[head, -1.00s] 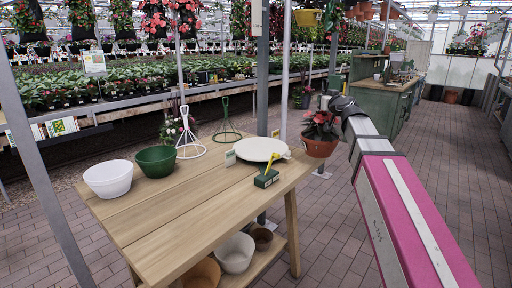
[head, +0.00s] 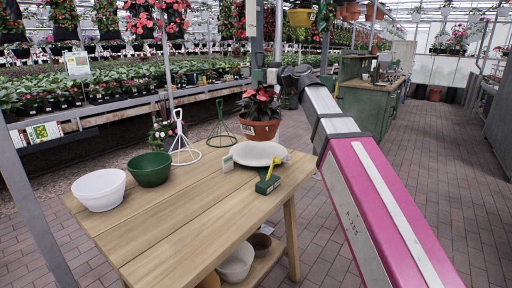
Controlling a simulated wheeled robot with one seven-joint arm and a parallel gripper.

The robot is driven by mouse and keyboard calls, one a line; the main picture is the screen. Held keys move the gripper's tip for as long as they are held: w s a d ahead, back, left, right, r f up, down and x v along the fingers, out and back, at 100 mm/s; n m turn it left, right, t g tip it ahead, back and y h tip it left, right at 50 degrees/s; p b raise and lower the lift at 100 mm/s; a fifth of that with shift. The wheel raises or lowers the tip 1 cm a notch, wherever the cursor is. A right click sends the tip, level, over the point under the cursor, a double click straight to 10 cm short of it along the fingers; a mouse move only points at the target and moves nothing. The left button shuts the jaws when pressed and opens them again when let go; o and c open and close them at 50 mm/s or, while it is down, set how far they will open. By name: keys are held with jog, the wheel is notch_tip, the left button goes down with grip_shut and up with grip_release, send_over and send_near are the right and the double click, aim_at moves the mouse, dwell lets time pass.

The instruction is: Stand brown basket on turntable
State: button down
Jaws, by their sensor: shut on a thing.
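The brown basket (head: 260,131) is a terracotta-brown pot with red flowers, green leaves and a small white label. It hangs upright from my gripper (head: 266,78), which is shut at the top of it. The fingers are small and dark here, and I cannot make out the hanger between them and the plant. The turntable (head: 262,156) is a flat white disc at the far right end of the wooden table. The basket's base appears over the disc's back part. I cannot tell whether a gap is left between them.
A green block with a yellow tool (head: 268,182) stands just in front of the turntable, and a small card (head: 228,163) at its left. White (head: 184,145) and green (head: 221,128) wire stands are behind-left. White (head: 99,193) and green (head: 150,170) bowls stand further left. The table's front (head: 185,225) is clear.

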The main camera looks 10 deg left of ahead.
jog(key=shift+w+a, duration=0.15)
jog(key=shift+a, duration=0.1)
jog(key=w+a+f, duration=0.3)
jog(key=w+f, duration=0.7)
jog(key=shift+w+f, duration=0.35)
jog(key=c, duration=1.1)
grip_release()
jog(key=shift+f, duration=0.15)
jog(key=v, duration=1.2)
